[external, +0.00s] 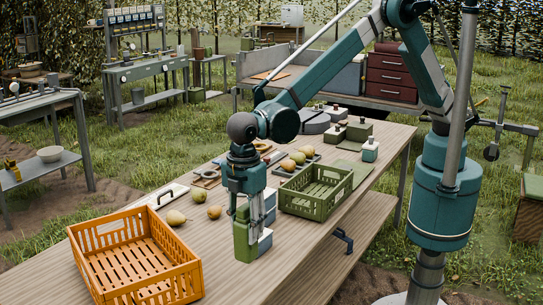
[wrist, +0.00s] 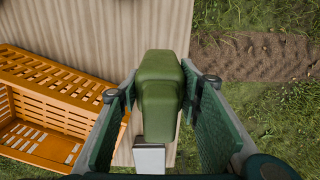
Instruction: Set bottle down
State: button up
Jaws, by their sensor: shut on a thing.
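My gripper (external: 252,222) points down over the near long edge of the wooden table (external: 215,250). It is shut on a green, block-shaped bottle (external: 242,242). In the wrist view the bottle (wrist: 162,90) sits between the two finger pads of my gripper (wrist: 158,95). A pale grey piece (wrist: 148,157) shows at the bottle's lower end in that view. The bottle looks roughly upright in the external view. Its base is close to the tabletop, but I cannot tell whether it touches.
An orange crate (external: 193,268) stands to the left of my gripper, a green crate (external: 345,198) to the right. Loose pears (external: 176,217) lie behind. Several containers, including a white-capped one (external: 370,150), stand at the far end. Grass lies beyond the table edge.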

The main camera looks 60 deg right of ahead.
aim_at(247, 257)
jog(key=shift+f, duration=3.1)
jog(key=shift+f, duration=1.9)
jog(key=shift+f+b, duration=0.15)
jog(key=shift+b, duration=0.2)
jog(key=o, duration=1.2)
notch_tip(247, 257, up, 12)
jog(key=shift+r+p, duration=0.2)
jog(key=shift+p, duration=0.2)
